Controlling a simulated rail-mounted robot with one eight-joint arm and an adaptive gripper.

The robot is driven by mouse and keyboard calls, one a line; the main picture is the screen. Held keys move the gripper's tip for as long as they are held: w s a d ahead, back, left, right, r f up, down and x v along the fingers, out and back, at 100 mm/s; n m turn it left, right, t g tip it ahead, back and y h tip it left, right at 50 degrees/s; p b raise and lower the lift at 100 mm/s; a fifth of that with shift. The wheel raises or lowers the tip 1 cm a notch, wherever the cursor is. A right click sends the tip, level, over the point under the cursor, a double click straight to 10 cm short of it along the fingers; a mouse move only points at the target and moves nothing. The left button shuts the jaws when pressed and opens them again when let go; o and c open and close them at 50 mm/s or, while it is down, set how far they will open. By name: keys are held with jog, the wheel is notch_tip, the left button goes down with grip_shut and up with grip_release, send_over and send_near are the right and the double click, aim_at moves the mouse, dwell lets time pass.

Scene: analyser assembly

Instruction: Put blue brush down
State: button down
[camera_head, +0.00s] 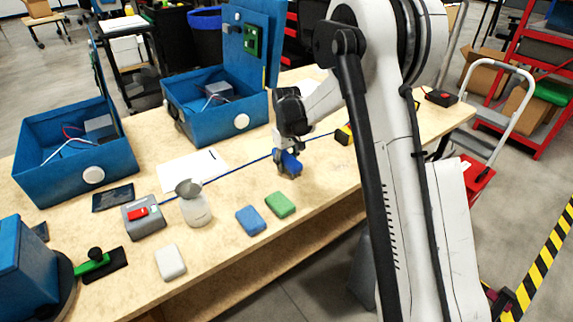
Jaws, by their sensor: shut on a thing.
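My gripper (290,150) points down over the middle of the wooden table. It is shut on a small blue thing, which I take to be the blue brush (291,164). The blue brush is at or just above the table surface; I cannot tell whether it touches. My gripper hides its upper part.
A blue block (250,220) and a green block (280,204) lie in front of my gripper. A jar (197,209), white paper (193,169) and a thin blue rod (236,173) are to the left. Open blue cases (217,122) stand behind. Bare table (318,177) shows to the right.

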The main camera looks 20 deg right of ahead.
aim_at(287, 156)
jog(key=shift+s+f+b, duration=0.15)
jog(key=shift+f+b, duration=0.2)
jog(key=shift+b, duration=0.1)
jog(key=c, duration=1.3)
grip_release()
jog(key=shift+r, duration=0.1)
notch_tip(287, 156, up, 13)
jog(key=shift+f+p, duration=0.15)
jog(key=shift+p, duration=0.85)
jog(key=s+r+m+t, duration=0.1)
jog(key=s+r+t, duration=0.1)
jog(key=s+r, duration=0.6)
jog(key=s+r+m+t, duration=0.1)
jog(key=s+r, duration=0.4)
jog(key=s, duration=0.5)
jog(key=s+f+t, duration=0.1)
jog(key=s, duration=0.5)
jog(key=s+m+t, duration=0.1)
jog(key=s, duration=0.5)
jog(key=s+f+m+t, duration=0.1)
jog(key=s+t, duration=0.1)
jog(key=s, duration=0.5)
jog(key=shift+s+f, duration=0.1)
jog(key=shift+f, duration=0.2)
